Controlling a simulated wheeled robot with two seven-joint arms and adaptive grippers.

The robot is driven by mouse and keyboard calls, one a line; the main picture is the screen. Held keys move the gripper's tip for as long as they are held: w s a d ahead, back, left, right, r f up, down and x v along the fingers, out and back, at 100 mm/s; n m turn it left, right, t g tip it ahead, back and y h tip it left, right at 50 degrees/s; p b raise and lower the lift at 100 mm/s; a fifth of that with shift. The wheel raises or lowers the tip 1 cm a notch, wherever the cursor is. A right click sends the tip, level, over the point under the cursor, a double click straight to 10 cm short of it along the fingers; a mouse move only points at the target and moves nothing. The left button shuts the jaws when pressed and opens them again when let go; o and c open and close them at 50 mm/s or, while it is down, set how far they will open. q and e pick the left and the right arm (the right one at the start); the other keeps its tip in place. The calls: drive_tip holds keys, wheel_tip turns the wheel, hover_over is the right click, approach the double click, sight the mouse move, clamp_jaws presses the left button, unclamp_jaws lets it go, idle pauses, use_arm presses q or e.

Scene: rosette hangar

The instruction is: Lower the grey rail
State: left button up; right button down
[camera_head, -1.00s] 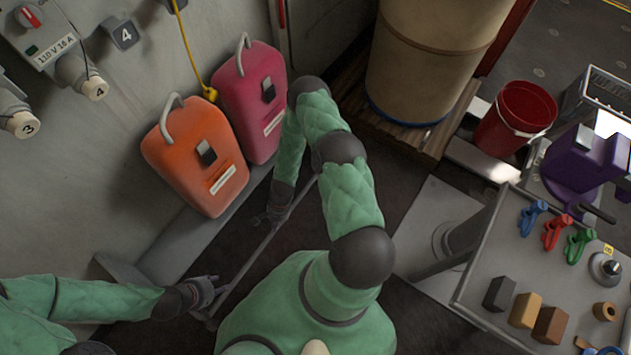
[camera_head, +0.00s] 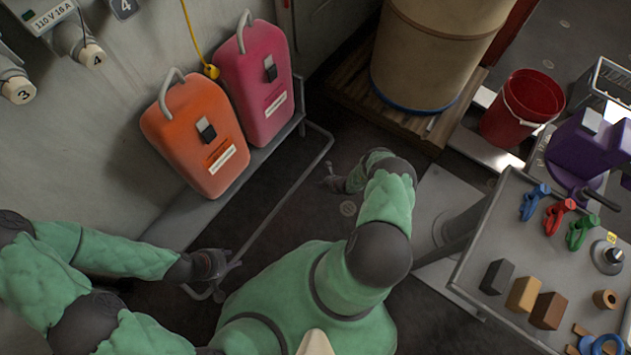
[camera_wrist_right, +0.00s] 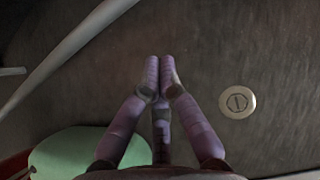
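The grey rail (camera_head: 285,197) is a bent tube in the head view. It runs slantwise in front of the shelf with the two cases, and its upper bend turns back toward the shelf's right end. My left gripper (camera_head: 232,264) is at the rail's lower part, overlapping it; whether its fingers close around the tube is too small to tell. My right gripper (camera_head: 330,178) is right of the rail, apart from it. In the right wrist view its purple fingers (camera_wrist_right: 163,72) meet at the tips with nothing between them, and the rail (camera_wrist_right: 62,55) crosses the upper left.
An orange case (camera_head: 195,135) and a magenta case (camera_head: 250,75) stand on the shelf (camera_head: 185,220) against the wall. A barrel (camera_head: 425,50) on a wooden pallet (camera_head: 395,120) is behind. A red bucket (camera_head: 522,108) and a tool table (camera_head: 475,265) are at right.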

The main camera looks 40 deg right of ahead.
drive_tip(key=b+x, duration=0.7)
drive_tip(key=x, duration=0.3)
use_arm(q)
wheel_tip(320, 180, down, 7)
use_arm(e)
drive_tip(key=shift+w+a+r, duration=0.1)
drive_tip(key=shift+w+r, duration=0.1)
drive_tip(key=shift+r, duration=0.85)
drive_tip(key=shift+w+a+r, duration=0.1)
drive_tip(key=shift+w+r, duration=0.1)
drive_tip(key=shift+r, duration=0.85)
